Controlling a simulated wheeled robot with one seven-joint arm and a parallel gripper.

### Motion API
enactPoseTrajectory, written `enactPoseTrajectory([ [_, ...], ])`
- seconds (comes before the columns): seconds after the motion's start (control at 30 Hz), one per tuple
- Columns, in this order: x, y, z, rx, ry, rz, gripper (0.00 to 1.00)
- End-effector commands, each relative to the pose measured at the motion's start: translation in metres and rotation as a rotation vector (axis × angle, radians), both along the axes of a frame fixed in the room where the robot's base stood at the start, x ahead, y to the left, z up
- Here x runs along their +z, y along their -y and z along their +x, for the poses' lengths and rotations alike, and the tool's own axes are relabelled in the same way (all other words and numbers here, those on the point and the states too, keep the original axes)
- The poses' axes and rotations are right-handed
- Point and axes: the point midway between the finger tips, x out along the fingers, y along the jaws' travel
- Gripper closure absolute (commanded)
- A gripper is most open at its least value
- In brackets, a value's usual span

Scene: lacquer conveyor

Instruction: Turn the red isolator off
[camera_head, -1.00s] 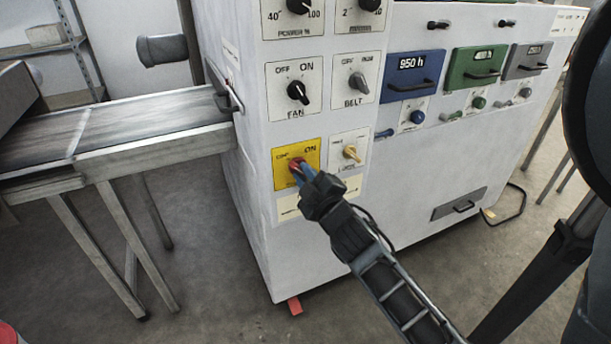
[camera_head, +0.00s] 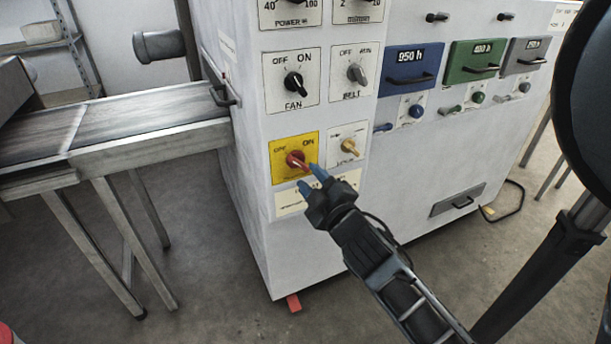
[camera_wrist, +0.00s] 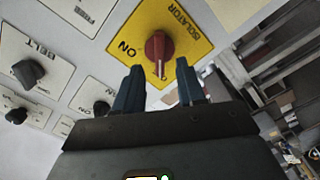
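The red isolator knob (camera_head: 296,160) sits on a yellow plate (camera_head: 282,174) low on the white machine's front. In the head view its handle slants from upper left, the OFF side, to lower right. In the wrist view the knob (camera_wrist: 159,47) has a pale mark at its lower end, near a partly hidden letter, with ON to its left. My gripper (camera_head: 311,179) is just below and right of the knob, its blue fingers apart and empty. In the wrist view the knob lies beyond the fingertips, between them in the picture, with no contact visible.
The fan knob (camera_head: 294,84) is above the isolator and a yellow-tan knob (camera_head: 348,146) is close on its right. The belt knob (camera_head: 357,74) is above that. A conveyor (camera_head: 150,118) stands at left. Drawers with handles line the right. Floor in front is open.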

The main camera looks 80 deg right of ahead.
Motion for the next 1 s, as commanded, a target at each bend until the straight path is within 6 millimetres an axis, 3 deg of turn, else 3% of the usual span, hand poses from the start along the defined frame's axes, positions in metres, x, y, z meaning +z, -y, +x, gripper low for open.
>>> enactPoseTrajectory([
  [0.3,-0.001,-0.024,-0.021,-0.001,0.000,0.000,0.61],
  [1.0,-0.001,-0.031,-0.021,0.013,0.002,0.010,0.61],
])
